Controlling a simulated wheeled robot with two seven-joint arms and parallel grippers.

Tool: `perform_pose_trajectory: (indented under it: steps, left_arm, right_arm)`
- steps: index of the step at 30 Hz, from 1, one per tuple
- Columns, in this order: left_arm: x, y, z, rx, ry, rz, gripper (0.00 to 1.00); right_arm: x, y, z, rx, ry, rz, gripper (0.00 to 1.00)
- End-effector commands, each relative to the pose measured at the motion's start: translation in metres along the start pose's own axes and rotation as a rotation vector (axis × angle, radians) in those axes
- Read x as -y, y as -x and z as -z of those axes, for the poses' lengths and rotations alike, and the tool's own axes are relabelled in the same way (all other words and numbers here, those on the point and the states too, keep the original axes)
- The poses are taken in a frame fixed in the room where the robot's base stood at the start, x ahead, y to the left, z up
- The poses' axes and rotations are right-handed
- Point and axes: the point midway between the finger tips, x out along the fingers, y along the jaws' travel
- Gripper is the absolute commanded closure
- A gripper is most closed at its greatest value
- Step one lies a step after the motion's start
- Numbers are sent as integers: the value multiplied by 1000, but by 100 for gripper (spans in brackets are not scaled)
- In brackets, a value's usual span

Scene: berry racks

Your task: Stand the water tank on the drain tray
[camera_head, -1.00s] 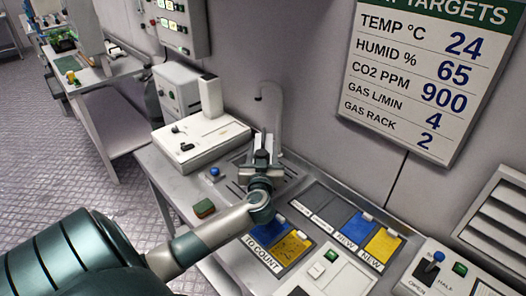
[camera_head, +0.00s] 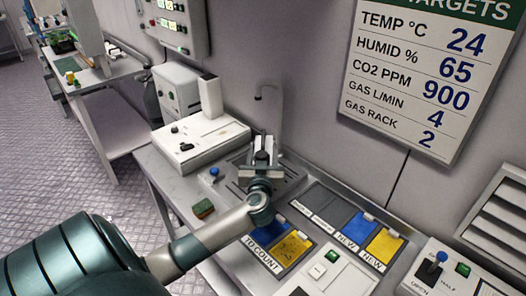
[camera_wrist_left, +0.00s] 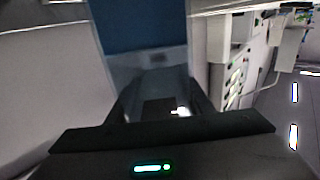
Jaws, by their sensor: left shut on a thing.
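My left gripper (camera_head: 262,152) reaches over the slotted metal drain tray (camera_head: 234,188) beside the wall. It is shut on the water tank, which shows in the left wrist view as a clear body with a blue part (camera_wrist_left: 140,28) between the two fingers (camera_wrist_left: 160,98). The gripper and wrist hide part of the tray. I cannot tell whether the tank's base touches the tray. My right gripper is not in view.
A white device (camera_head: 200,142) is left of the tray. A blue button (camera_head: 214,171) and a green-topped sponge (camera_head: 203,208) lie near the front edge. Blue and yellow card slots (camera_head: 292,246) are to the right.

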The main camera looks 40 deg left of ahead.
Motion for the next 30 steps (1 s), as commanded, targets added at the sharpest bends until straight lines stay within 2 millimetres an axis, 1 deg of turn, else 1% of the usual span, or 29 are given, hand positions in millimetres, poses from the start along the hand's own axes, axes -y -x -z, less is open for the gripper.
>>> perform_pose_trajectory:
  steps: [20,21,23,24,29,30]
  left_arm:
    - [0,0,-8,-4,0,0,100]
    - [0,0,-8,-4,1,0,48]
    - [0,0,-8,-4,1,0,34]
    - [0,0,-8,-3,1,0,31]
    - [0,0,-9,-2,0,0,31]
    - [0,0,-12,3,-1,0,31]
  right_arm:
    - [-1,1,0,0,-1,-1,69]
    - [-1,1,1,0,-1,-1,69]
    - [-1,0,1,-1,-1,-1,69]
    - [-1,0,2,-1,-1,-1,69]
    - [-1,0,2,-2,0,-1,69]
    - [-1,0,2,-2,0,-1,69]
